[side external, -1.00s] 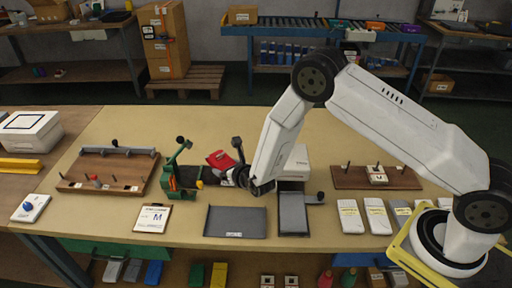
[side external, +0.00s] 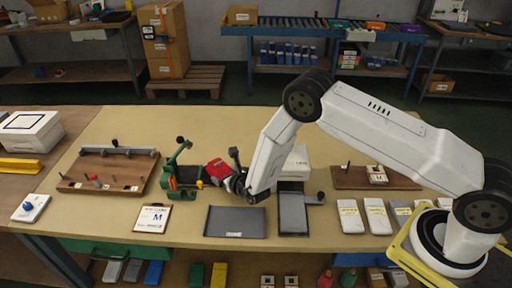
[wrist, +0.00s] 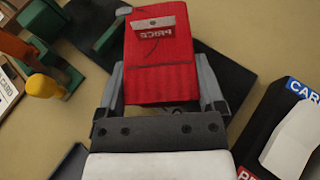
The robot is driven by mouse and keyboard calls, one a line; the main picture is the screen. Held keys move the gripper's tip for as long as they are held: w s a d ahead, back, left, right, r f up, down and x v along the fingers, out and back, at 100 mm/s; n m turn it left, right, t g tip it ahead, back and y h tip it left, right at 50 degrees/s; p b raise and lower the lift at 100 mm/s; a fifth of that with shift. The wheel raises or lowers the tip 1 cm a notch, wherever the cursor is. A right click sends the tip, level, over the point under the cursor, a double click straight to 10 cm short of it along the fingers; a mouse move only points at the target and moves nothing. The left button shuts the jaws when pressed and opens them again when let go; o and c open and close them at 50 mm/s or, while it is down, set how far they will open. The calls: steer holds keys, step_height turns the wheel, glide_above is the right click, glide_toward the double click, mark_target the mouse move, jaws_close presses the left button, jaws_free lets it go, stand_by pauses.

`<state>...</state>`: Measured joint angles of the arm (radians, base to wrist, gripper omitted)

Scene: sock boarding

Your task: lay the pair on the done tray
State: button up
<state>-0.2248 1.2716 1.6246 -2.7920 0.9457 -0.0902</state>
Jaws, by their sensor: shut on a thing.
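The pair is a flat red bundle (side external: 219,171) with a pale tag reading PRICE, mirrored in the wrist view (wrist: 160,75). My gripper (wrist: 162,92) is shut on it, one finger along each side. In the side view my gripper (side external: 238,183) is just right of the green tool. A dark flat surface (wrist: 218,72) lies beneath the pair; whether they touch, I cannot tell. A dark grey tray (side external: 235,222) lies at the table's front, nearer the camera than the pair. Its small label is unreadable, so I cannot confirm it is the done tray.
The green tool with a yellow knob (side external: 176,172) stands close left of the pair. A clipboard marked M (side external: 152,218) lies left of the tray; a grey slab (side external: 292,213) lies right. A black box with CAR lettering (wrist: 275,125) is right in the wrist view.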

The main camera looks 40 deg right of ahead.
steer(key=o, duration=1.1)
steer(key=shift+f, duration=0.1)
steer(key=shift+s, duration=0.1)
steer(key=shift+v, duration=3.8)
